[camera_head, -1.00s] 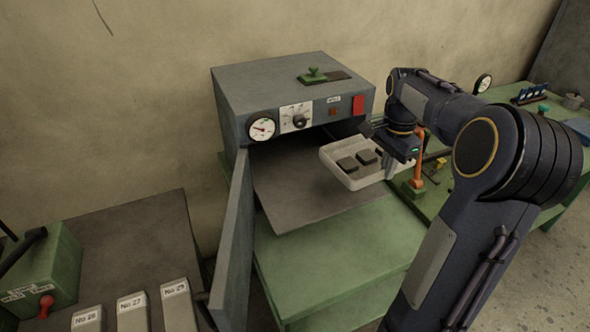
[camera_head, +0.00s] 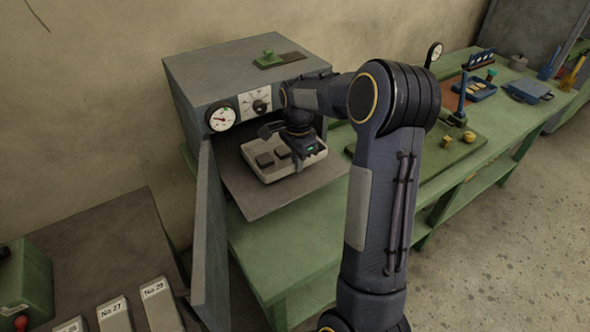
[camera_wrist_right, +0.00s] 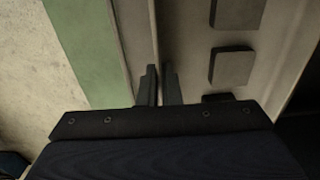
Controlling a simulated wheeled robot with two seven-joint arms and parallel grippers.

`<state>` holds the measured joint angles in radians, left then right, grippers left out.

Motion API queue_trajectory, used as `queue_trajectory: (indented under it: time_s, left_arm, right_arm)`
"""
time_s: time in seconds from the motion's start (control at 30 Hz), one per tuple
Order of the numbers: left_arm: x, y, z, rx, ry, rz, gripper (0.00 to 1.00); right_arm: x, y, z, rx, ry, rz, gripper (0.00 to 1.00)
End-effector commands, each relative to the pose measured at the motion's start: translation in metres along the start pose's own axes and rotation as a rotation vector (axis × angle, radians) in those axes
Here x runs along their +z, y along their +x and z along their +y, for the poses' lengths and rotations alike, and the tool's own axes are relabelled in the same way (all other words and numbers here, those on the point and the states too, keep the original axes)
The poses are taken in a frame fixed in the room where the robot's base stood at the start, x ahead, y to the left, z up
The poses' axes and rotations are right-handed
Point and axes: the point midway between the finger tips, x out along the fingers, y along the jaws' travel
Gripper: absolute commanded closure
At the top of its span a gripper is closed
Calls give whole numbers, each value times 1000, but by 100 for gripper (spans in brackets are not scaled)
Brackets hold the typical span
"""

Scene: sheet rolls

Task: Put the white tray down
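The white tray (camera_head: 256,172) is a shallow rectangular tray with dark square blocks in it. It is over the grey plate (camera_head: 262,207) at the mouth of the grey oven (camera_head: 190,85); I cannot tell if it touches the plate. My right gripper (camera_head: 299,164) points down at the tray's right side. In the right wrist view its fingers (camera_wrist_right: 159,72) are close together on either side of the wall of the tray (camera_wrist_right: 188,45), shut on it. The gripper hides part of the tray and its blocks. My left gripper is out of view.
The oven's open door (camera_head: 208,235) stands to the left of the plate. The green bench (camera_head: 285,240) runs right, with a green board (camera_head: 465,150) and small tools. A dark table (camera_head: 100,240) with numbered boxes is at lower left.

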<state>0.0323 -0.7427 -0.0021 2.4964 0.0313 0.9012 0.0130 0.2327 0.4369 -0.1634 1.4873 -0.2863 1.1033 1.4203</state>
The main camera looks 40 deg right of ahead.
Motion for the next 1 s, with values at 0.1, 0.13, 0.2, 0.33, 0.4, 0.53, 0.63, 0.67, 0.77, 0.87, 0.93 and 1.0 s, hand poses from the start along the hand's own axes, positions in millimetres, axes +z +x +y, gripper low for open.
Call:
queue_trajectory:
  time_s: [0.1,0.13,0.2,0.33,0.4,0.53,0.63,0.67,0.77,0.87,0.93,1.0]
  left_arm:
    - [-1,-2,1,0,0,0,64]
    - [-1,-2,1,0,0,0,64]
    - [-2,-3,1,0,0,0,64]
    - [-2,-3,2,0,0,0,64]
    - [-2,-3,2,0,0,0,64]
    - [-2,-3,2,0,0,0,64]
    - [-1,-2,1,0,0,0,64]
    - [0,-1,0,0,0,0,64]
    - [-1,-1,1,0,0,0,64]
    - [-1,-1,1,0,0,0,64]
    - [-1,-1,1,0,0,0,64]
    - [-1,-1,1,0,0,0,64]
  right_arm:
    - [7,14,-5,3,-2,-1,100]
    - [6,19,-4,3,-1,-1,100]
    - [5,29,-4,1,0,0,100]
    - [6,38,-5,-2,0,0,100]
    - [5,38,-5,-3,-1,1,100]
    - [5,38,-5,-3,-1,1,100]
    - [5,40,-5,-2,-1,1,100]
    - [5,42,-5,-2,-1,1,100]
    - [5,42,-4,0,-1,0,88]
    - [5,42,-4,0,-1,0,75]
    - [5,42,-4,0,-1,0,74]
    - [5,42,-4,0,-1,0,74]
